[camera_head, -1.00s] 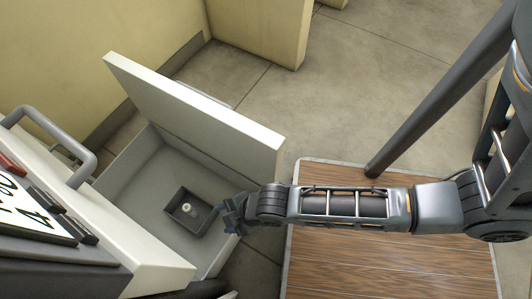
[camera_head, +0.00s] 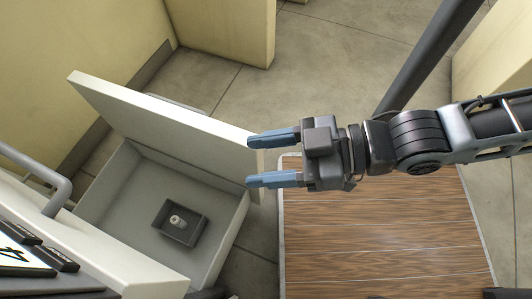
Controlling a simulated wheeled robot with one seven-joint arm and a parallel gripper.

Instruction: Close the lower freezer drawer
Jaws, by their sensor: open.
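The lower freezer drawer (camera_head: 121,196) is pulled out at the left, a grey open box with a thick white front panel (camera_head: 160,118). A small dark tray (camera_head: 164,229) with a small pale round item (camera_head: 177,221) in it sits on the drawer floor. My gripper (camera_head: 273,158) is open and empty, its two blue fingers pointing left. In the picture the fingertips overlap the right end of the front panel; I cannot tell whether they touch it.
The freezer body with a grey bar handle (camera_head: 57,197) and a display (camera_head: 20,258) is at the lower left. A wooden-topped surface (camera_head: 375,235) lies below my arm. Pale yellow walls (camera_head: 85,60) stand behind. Bare floor (camera_head: 330,70) is free beyond the drawer front.

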